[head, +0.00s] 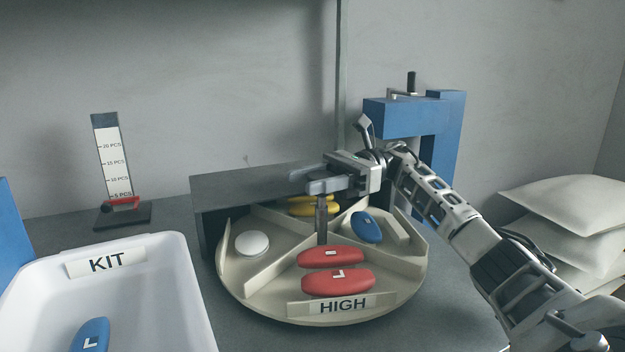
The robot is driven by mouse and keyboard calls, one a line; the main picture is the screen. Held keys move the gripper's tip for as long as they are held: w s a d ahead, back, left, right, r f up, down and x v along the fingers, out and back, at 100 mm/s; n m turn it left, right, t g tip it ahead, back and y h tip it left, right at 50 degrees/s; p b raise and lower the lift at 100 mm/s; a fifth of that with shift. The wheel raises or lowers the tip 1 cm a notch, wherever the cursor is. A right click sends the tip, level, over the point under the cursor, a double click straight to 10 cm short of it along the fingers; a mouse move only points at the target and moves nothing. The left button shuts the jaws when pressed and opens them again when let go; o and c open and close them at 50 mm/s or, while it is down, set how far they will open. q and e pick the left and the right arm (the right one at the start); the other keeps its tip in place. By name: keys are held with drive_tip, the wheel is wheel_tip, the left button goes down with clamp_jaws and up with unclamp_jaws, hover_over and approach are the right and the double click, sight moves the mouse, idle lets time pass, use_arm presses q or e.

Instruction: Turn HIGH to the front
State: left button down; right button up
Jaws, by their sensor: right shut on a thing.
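The round beige carousel (262,306) stands on the table, split into compartments by low walls. Its HIGH label (343,305) is on the rim at the front, facing me. Two red insoles, a nearer one (338,282) and a farther one (331,257), lie in the compartment behind that label. A dark upright post (322,222) rises near the carousel's middle. My right gripper (319,186) is shut on the top of this post, reaching in from the right. My left gripper is not in view.
A blue insole (366,227) lies in the right compartment, yellow insoles (315,207) at the back, a white round piece (252,244) at left. A grey panel (250,187) and blue frame (445,135) stand behind. The white KIT tray (181,280) holds a blue insole (91,336).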

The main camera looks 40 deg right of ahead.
drive_tip(key=o, duration=1.3)
drive_tip(key=r, duration=0.4)
drive_tip(key=shift+s+a, duration=0.25)
drive_tip(key=shift+s, duration=0.1)
drive_tip(key=s+a+r, duration=0.2)
drive_tip(key=s+r, duration=0.1)
drive_tip(key=s+a+r+b, duration=0.1)
drive_tip(key=s+a+r, duration=0.2)
drive_tip(key=s, duration=0.1)
drive_tip(key=s+a+r+b, duration=0.1)
drive_tip(key=s+a+r, duration=0.2)
drive_tip(key=shift+s+a, duration=0.15)
